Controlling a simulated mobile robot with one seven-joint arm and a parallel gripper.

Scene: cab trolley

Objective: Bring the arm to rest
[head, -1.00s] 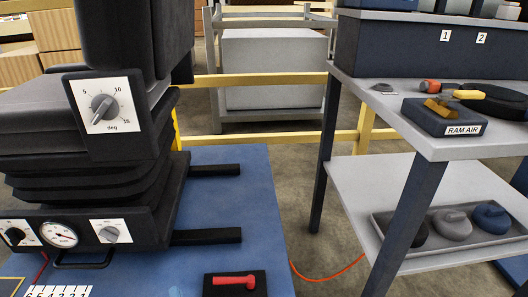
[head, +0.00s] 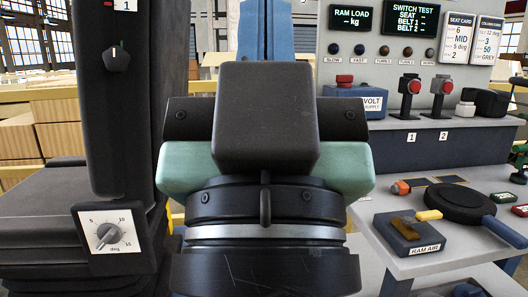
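My arm (head: 265,210) fills the middle of the head view, close to the camera. It shows as a dark block with green sides above a black joint with a silver band. No fingertips show, so I cannot see whether my gripper holds anything. My arm hides much of the ground between the seat and the trolley.
A dark seat (head: 45,210) with a tilt dial (head: 108,235) stands at left. At right, a grey trolley (head: 372,222) carries a RAM AIR block (head: 412,235), a round black tool (head: 462,200) and a control panel (head: 390,65). Cardboard boxes (head: 55,125) stand behind the seat.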

